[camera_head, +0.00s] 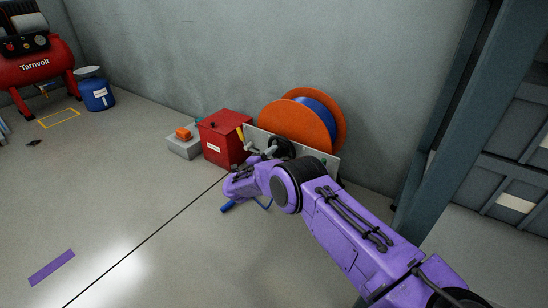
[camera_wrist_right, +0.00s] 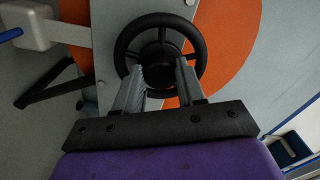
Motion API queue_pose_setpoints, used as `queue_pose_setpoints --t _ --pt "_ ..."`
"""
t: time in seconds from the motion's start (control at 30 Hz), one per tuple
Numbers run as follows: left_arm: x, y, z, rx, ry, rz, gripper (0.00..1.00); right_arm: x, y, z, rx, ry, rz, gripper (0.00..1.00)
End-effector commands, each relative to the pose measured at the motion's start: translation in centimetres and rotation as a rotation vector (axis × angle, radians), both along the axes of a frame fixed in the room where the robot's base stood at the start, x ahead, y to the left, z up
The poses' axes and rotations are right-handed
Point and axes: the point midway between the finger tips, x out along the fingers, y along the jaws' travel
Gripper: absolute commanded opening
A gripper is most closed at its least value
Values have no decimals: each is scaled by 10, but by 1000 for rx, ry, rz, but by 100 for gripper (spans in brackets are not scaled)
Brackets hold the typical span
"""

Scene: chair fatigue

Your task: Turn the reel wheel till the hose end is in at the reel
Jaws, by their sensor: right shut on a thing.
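The orange reel (camera_head: 294,125) with blue hose (camera_head: 318,108) wound on it stands against the back wall. Its black reel wheel (camera_head: 283,148) sits on the front, partly hidden by my right arm. In the right wrist view the wheel (camera_wrist_right: 124,36) faces me, with its hub between the fingers. My right gripper (camera_wrist_right: 160,75) is shut on the wheel, its fingertips inside the rim. In the head view its fingers are hard to make out. A blue piece (camera_head: 228,207), perhaps the hose end, shows low by my right arm. My left gripper is out of view.
A red box (camera_head: 224,138) and a grey box with an orange top (camera_head: 184,147) stand left of the reel. A red compressor (camera_head: 35,65) and a blue canister (camera_head: 96,95) are far left. A grey post (camera_head: 440,130) rises at right. The floor at left is open.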

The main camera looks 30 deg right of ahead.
Motion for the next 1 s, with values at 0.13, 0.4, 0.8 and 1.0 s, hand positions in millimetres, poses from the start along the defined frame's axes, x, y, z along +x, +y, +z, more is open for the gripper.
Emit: queue_pose_setpoints --t 0.13,0.4,0.8,1.0 --pt "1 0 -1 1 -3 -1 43 0 3 -2 32 -65 2 9" --pt "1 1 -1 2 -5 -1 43 0 3 -2 60 -130 2 9" --pt "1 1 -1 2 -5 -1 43 0 4 -2 64 -140 3 9" --pt "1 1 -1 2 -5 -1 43 -1 2 -2 63 -140 1 65"
